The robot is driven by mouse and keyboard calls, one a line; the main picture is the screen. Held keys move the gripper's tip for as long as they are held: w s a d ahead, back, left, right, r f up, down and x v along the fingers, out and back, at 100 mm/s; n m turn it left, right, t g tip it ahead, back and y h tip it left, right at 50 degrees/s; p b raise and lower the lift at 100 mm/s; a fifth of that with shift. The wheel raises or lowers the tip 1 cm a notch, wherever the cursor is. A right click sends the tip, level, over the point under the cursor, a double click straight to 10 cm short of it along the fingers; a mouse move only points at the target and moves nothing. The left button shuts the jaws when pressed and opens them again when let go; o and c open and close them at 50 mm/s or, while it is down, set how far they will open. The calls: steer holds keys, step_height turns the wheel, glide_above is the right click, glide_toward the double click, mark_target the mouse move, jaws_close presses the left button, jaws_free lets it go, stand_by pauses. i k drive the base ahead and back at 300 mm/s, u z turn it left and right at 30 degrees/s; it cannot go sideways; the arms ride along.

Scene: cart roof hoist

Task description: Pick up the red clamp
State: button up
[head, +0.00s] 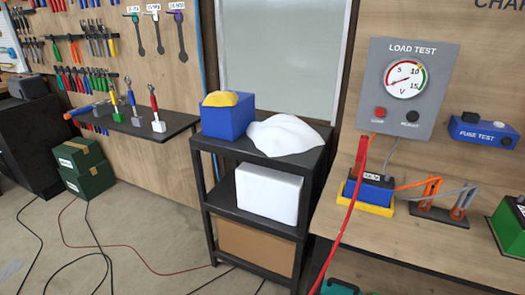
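A red clamp-like piece (361,156) stands upright at the left end of a small blue battery (372,190) on the wooden bench at the right. A thick red cable (335,243) runs from it down over the bench's front edge and out of the picture. Whether its jaws grip the battery terminal is too small to tell. The battery sits in a yellow tray (366,207). Two orange clamps (430,190) (463,202) stand on a dark holder to its right, with an orange and a grey lead. My gripper is not in view.
A grey load test meter (407,88) stands behind the battery, with a fuse test box (484,132) and green battery (510,222) to the right. A black shelf cart (225,222) with a blue bin (227,118) stands left of the bench. Cables lie on the floor.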

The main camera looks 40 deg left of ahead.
mark_target(363, 143)
steer(key=u, duration=0.65)
steer(key=i, duration=1)
